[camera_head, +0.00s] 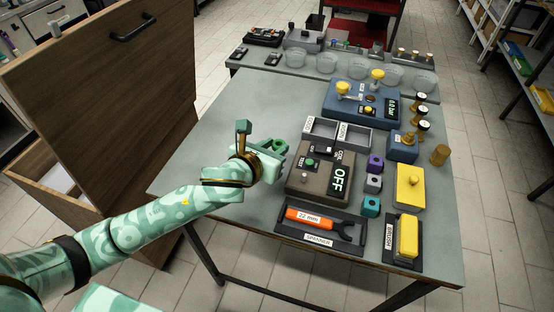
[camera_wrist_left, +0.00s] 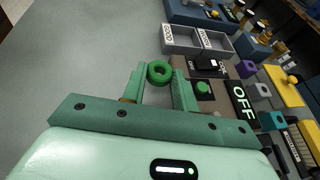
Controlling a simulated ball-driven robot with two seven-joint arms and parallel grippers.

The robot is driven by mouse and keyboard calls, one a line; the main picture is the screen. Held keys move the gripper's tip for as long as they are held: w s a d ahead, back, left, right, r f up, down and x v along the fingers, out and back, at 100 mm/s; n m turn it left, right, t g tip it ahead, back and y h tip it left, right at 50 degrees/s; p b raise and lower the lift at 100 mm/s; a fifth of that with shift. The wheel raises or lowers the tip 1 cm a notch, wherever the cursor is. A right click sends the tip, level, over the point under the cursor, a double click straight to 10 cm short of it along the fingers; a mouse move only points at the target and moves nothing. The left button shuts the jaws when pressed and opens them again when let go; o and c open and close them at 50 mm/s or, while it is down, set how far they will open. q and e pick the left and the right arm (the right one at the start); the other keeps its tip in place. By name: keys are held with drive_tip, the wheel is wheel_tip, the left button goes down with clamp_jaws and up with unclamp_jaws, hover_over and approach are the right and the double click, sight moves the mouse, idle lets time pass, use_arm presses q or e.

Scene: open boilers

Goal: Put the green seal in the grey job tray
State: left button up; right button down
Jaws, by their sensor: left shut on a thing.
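The green seal (camera_wrist_left: 160,72) is a small thick ring. My left gripper (camera_wrist_left: 158,88) is shut on it and holds it at the fingertips. In the head view the seal (camera_head: 280,146) shows at the end of my left gripper (camera_head: 274,150), beside the left edge of the brown OFF box. A grey tray (camera_head: 337,131) with two empty compartments and white labels lies just beyond, to the right. It also shows in the wrist view (camera_wrist_left: 196,50). I cannot tell for sure that it is the job tray. My right gripper is not in view.
The brown OFF box (camera_head: 316,182) stands right of the gripper. A blue gauge box (camera_head: 360,105) is behind. Purple, grey and teal blocks (camera_head: 371,206), a yellow box (camera_head: 410,186) and an orange spanner (camera_head: 316,219) crowd the right and front. The table's left part (camera_head: 215,135) is clear.

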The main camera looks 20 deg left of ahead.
sight(274, 149)
use_arm(q)
drive_tip(key=w+f, duration=0.1)
drive_tip(key=f+b, duration=0.1)
drive_tip(key=w+f, duration=0.1)
drive_tip(key=shift+w+a+f, duration=0.15)
drive_tip(key=shift+w+a, duration=0.15)
wheel_tip(274, 149, down, 3)
drive_tip(key=shift+w+f+b, duration=0.1)
drive_tip(key=shift+f+b, duration=0.1)
drive_tip(key=shift+b, duration=0.95)
drive_tip(key=shift+r, duration=0.2)
drive_tip(key=o, duration=0.9)
drive_tip(key=shift+f, duration=0.1)
drive_tip(key=shift+o, duration=0.2)
